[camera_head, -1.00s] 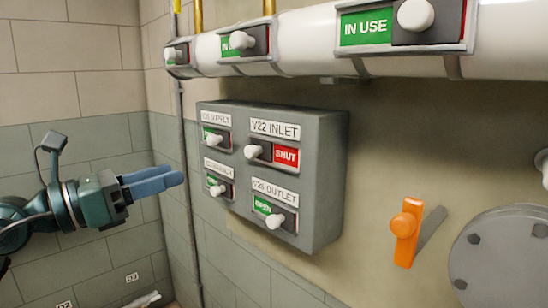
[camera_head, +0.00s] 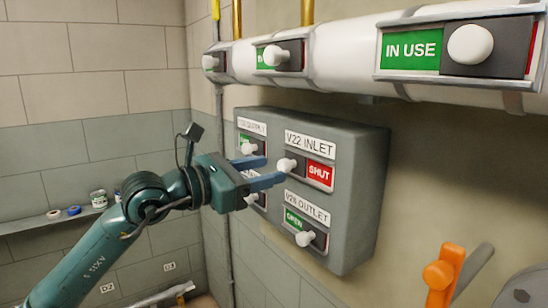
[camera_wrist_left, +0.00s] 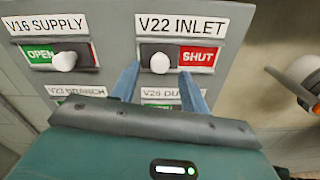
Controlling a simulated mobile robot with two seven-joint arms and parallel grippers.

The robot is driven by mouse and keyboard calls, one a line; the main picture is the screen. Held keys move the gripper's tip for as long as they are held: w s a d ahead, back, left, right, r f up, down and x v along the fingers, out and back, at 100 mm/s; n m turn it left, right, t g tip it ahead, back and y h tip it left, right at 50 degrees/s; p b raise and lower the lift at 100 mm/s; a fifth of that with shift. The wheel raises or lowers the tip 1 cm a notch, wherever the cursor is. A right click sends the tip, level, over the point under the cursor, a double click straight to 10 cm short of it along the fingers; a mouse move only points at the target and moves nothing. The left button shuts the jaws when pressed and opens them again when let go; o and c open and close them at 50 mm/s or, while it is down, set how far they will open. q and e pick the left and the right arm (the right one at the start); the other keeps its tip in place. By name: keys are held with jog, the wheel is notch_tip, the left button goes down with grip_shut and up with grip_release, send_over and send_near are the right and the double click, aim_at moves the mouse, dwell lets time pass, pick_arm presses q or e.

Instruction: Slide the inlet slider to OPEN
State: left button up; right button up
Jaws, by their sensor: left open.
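The V22 INLET slider is on the grey valve box (camera_head: 352,225). Its white knob (camera_head: 287,165) sits at the left of its slot, with the red SHUT label (camera_head: 320,174) showing to its right. The same knob shows in the left wrist view (camera_wrist_left: 159,63), with SHUT (camera_wrist_left: 198,57) beside it. My left gripper (camera_head: 276,170) is open, its blue fingers pointing at the box just left of the knob. In the wrist view the fingertips (camera_wrist_left: 160,76) lie either side of and just below the knob; contact cannot be told. My right gripper is not in view.
V16 SUPPLY (camera_wrist_left: 64,61) is left of the inlet and V26 OUTLET (camera_head: 305,237) below it; both read OPEN. Another slider is partly hidden by my gripper. A white pipe (camera_head: 345,47) with IN USE sliders runs above. An orange lever (camera_head: 440,275) is at lower right.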

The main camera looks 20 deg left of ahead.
aim_at(288, 165)
pick_arm(q)
jog(key=shift+x, duration=1.4)
jog(key=shift+c, duration=0.3)
grip_shut()
